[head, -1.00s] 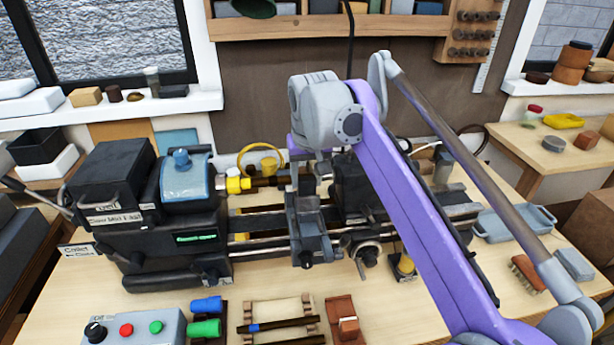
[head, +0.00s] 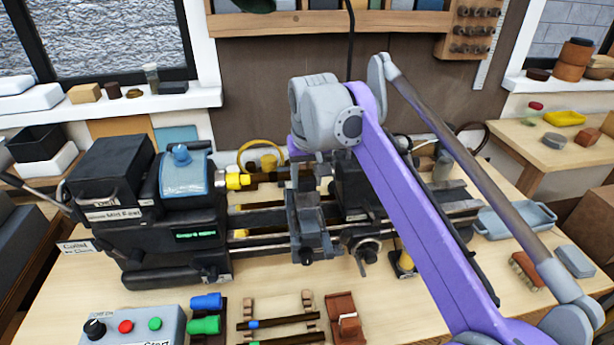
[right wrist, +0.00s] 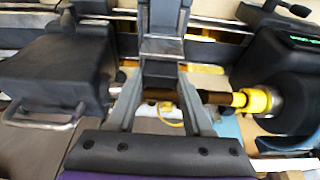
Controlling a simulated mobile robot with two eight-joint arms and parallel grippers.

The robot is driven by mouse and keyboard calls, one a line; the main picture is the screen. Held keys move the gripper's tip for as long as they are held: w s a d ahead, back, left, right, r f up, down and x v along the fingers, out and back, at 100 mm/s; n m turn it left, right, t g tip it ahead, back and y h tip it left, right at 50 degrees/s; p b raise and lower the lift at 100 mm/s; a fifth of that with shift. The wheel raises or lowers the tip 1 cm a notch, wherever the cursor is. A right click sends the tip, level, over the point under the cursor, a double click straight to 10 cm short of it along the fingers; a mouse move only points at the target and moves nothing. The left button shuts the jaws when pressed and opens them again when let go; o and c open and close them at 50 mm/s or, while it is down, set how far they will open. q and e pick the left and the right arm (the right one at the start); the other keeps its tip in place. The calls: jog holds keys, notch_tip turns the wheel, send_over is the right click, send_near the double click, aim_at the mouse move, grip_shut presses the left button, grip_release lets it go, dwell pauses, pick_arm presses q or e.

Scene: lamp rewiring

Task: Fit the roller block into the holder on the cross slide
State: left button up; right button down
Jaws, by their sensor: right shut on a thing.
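My right gripper (right wrist: 161,84) is shut on a small grey block, which I take to be the roller block (right wrist: 160,72), in the right wrist view. The fingers come in from both sides of it. The cross slide (head: 312,232) stands mid-lathe in the head view, with its grey top part directly beyond the block in the right wrist view (right wrist: 163,22). I cannot tell whether the block touches the holder or sits in it. In the head view, my wrist hangs over the lathe and hides much of the block and fingertips. My left gripper is not in view.
A dark bar (right wrist: 215,97) runs from the yellow collet (right wrist: 255,100) close by my fingers. The headstock (head: 185,215) is left of the cross slide, the tailstock (head: 352,190) right. A control box (head: 135,327) and a red-brown stand (head: 345,325) lie in front.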

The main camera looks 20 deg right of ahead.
jog(key=shift+f, duration=0.6)
jog(key=shift+c, duration=1.1)
grip_release()
jog(key=p+v, duration=0.1)
jog(key=v, duration=0.9)
jog(key=shift+s+r, duration=0.15)
jog(key=shift+r, duration=0.25)
